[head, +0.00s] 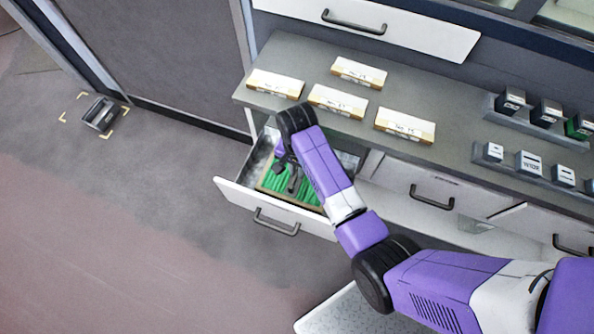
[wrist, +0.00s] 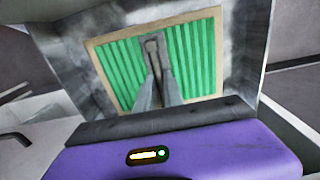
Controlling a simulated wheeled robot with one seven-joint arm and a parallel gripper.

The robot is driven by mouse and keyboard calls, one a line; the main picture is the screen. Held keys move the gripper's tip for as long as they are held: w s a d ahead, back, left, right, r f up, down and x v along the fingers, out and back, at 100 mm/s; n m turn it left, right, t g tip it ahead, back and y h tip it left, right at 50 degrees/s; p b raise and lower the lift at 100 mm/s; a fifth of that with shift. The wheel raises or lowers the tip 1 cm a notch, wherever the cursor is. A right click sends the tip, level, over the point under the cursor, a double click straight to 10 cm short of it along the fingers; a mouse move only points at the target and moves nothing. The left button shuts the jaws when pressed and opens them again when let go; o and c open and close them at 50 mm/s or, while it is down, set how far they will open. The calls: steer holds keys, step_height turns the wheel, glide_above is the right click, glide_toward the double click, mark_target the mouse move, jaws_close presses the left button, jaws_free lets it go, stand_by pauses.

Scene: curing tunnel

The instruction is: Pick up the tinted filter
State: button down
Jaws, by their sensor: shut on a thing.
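The tinted filter (head: 311,195) is a green pleated panel in a thin tan frame, lying inside the open drawer (head: 231,193). In the wrist view the filter (wrist: 195,55) fills the middle, between the drawer's grey walls. My gripper (head: 292,181) reaches down into the drawer over the filter. In the wrist view the fingers of my gripper (wrist: 152,42) come together at the panel, shut on it. The fingers and arm hide part of the panel. I cannot tell whether it is raised off the drawer bottom.
Several labelled boxes (head: 405,125) lie on the grey counter (head: 455,135) above the drawer. Dark and grey blocks (head: 529,163) stand at the right. A black device (head: 101,114) sits on the floor within corner marks. Floor left of the drawer is clear.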

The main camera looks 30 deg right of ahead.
step_height(320, 180, up, 5)
steer(key=p, duration=0.5)
steer(key=shift+r+p, duration=0.15)
steer(key=shift+p, duration=0.15)
steer(key=shift+r, duration=1.1)
